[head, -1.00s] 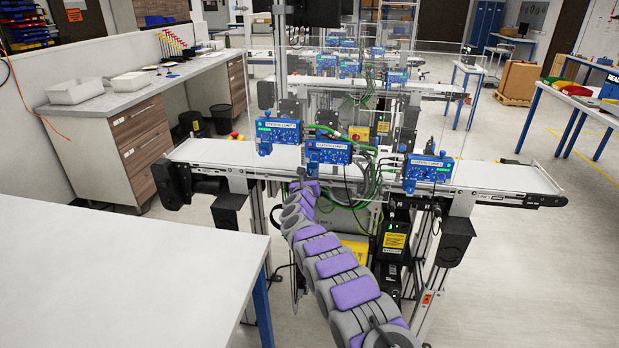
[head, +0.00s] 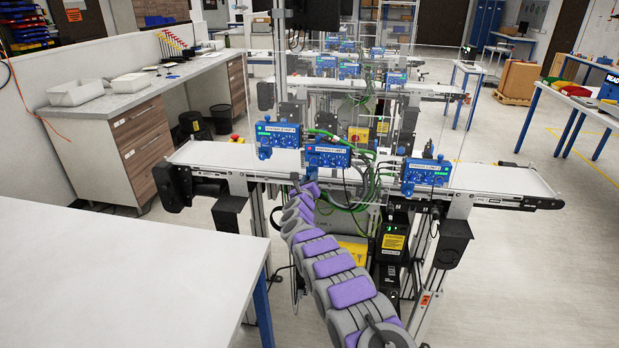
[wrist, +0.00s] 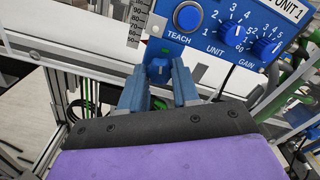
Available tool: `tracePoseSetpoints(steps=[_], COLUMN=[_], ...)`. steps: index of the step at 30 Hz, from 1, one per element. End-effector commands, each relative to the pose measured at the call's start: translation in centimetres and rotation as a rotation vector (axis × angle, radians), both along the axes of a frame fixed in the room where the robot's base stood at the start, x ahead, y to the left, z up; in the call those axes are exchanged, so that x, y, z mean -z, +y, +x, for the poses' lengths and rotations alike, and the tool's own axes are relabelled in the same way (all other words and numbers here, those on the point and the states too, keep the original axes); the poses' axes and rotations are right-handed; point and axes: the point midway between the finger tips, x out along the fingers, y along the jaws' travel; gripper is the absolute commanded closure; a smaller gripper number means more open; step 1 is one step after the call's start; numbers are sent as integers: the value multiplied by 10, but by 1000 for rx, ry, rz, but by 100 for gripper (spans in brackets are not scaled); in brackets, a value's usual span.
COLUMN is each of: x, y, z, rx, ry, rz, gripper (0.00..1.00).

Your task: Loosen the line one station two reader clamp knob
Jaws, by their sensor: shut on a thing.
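In the wrist view, a small blue clamp knob (wrist: 158,68) sits below the blue reader box (wrist: 225,25). My gripper (wrist: 160,85) is shut on this knob, with one finger on each side of it. In the head view, the reader (head: 327,157) is the middle of the blue boxes along the near conveyor. My arm reaches up to just below it, and my gripper's fingers are too small to make out there.
The reader carries a grey TEACH button (wrist: 187,17) and blue UNIT (wrist: 228,37) and GAIN (wrist: 267,47) dials close to my gripper. A metal scale (wrist: 138,22) stands left. Other readers (head: 278,137) (head: 426,172) flank it. A white table (head: 120,270) lies at front left.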

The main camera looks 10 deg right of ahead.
Motion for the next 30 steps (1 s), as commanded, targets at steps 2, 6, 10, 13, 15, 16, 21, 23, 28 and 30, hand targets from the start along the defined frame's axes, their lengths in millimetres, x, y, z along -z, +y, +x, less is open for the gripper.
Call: tracePoseSetpoints(steps=[2,6,10,13,15,16,21,23,28,30], x=[-1,-1,-2,-2,-2,-1,0,1,1,1], y=[3,4,3,4,4,4,5,4,5,5], z=[0,0,0,0,0,0,0,0,0,1], rx=[-4,-6,-4,-6,-6,-6,-7,-7,-8,-8], ry=[26,67,104,133,153,162,212,231,279,299], rz=[-66,-193,-311,-401,-465,-492,-646,-700,-853,-917], gripper=[100,100,100,100,100,100,100,100,100,100])
